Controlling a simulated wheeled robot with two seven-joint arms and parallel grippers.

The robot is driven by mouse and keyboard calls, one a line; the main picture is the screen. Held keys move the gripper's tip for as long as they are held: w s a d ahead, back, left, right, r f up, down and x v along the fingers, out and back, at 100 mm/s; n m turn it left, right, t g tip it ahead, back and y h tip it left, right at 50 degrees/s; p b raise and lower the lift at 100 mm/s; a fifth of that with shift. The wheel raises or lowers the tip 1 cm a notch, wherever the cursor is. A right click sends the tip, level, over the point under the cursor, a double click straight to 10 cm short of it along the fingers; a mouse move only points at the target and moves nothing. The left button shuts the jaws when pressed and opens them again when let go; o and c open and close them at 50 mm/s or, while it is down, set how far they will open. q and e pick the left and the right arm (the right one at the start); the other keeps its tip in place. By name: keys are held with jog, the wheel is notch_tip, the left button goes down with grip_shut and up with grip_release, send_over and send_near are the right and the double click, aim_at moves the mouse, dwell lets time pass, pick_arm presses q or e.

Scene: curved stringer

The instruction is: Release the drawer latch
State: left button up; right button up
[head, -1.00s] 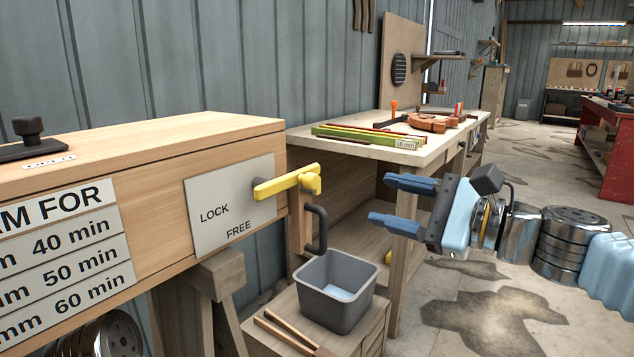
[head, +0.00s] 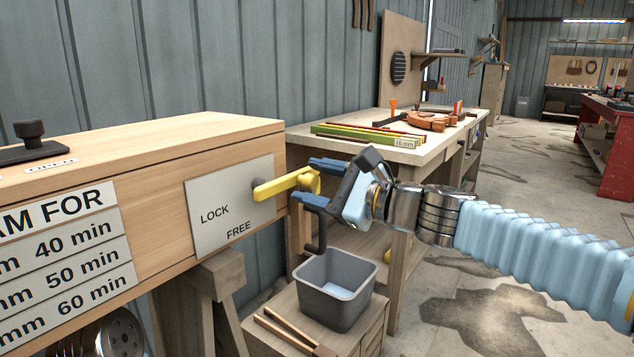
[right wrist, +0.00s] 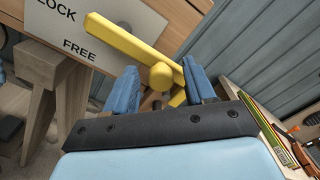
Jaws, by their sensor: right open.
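The yellow latch handle (head: 284,184) sticks out from a white plate (head: 231,207) marked LOCK and FREE on the end of the wooden box. The handle lies near the LOCK word, about level. My right gripper (head: 312,181) is open at the handle's outer end. In the right wrist view the yellow handle (right wrist: 128,42) crosses in front of my blue fingers (right wrist: 160,90), and its round knob (right wrist: 162,76) shows between them. I cannot tell whether a finger touches it. My left gripper is not in view.
A grey bin (head: 336,290) stands on a low wooden cabinet below my right gripper. A workbench (head: 437,151) with green and red strips and an orange clamp stands behind. A grey wall (head: 230,60) closes off the back. Open floor lies at right.

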grip_shut()
dwell(0.5)
jog(key=r+n+b, duration=0.1)
jog(key=n+b, duration=0.1)
jog(key=shift+n, duration=0.4)
jog(key=shift+s+a+r+n+b, duration=0.35)
jog(key=shift+r+n+b, duration=0.3)
jog(key=shift+n, duration=0.9)
jog(key=shift+s+a+r+n+b, duration=0.25)
jog(key=shift+s+r+n+b, duration=0.35)
jog(key=shift+n, duration=0.9)
jog(key=shift+s+a+r+n+b, duration=0.3)
jog(key=shift+r+n+b, duration=0.4)
jog(key=shift+n, duration=0.85)
